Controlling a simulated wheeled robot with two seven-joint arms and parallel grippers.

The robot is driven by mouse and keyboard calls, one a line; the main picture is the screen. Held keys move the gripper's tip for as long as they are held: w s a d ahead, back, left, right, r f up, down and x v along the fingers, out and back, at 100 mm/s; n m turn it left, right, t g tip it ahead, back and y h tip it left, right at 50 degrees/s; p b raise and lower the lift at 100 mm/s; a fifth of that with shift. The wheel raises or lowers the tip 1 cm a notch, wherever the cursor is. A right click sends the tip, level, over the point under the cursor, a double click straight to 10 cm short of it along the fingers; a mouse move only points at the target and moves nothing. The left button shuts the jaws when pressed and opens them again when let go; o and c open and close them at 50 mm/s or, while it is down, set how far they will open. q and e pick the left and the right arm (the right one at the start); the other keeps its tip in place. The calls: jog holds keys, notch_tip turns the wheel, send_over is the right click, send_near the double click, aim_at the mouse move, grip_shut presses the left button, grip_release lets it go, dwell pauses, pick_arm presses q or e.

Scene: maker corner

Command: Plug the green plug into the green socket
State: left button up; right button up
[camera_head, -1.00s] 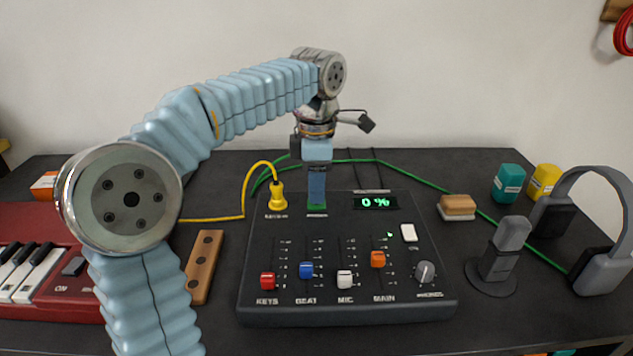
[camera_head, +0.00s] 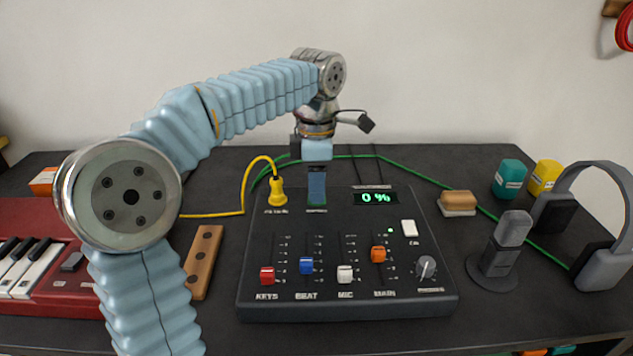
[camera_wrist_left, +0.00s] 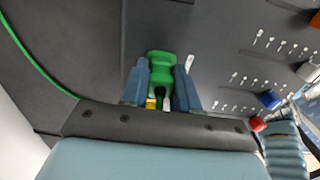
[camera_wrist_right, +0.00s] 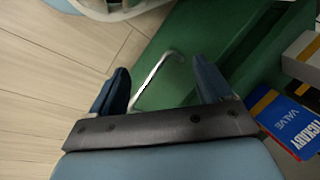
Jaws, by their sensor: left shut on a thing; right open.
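My left gripper (camera_head: 317,203) points down over the back of the black mixer (camera_head: 345,222), right of the yellow plug. It is shut on the green plug, which shows between its fingers in the left wrist view (camera_wrist_left: 160,68). The green socket is hidden below the gripper and plug; I cannot tell whether the plug is seated. The green cable (camera_head: 420,178) runs behind the mixer and right towards the headphones. My right gripper (camera_wrist_right: 160,66) is open and empty, away from the table, and out of the head view.
A yellow plug (camera_head: 278,194) stands upright in the mixer, close left of my gripper. The mixer display (camera_head: 376,198) reads 0 %. A wooden block (camera_head: 204,262) and red keyboard (camera_head: 45,285) lie left. A microphone (camera_head: 500,255) and headphones (camera_head: 600,265) stand right.

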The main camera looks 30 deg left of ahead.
pick_arm(q)
jog(key=o, duration=1)
jog(key=shift+o, duration=0.2)
notch_tip(320, 180, up, 14)
jog(key=p, duration=0.1)
jog(key=shift+f, duration=0.15)
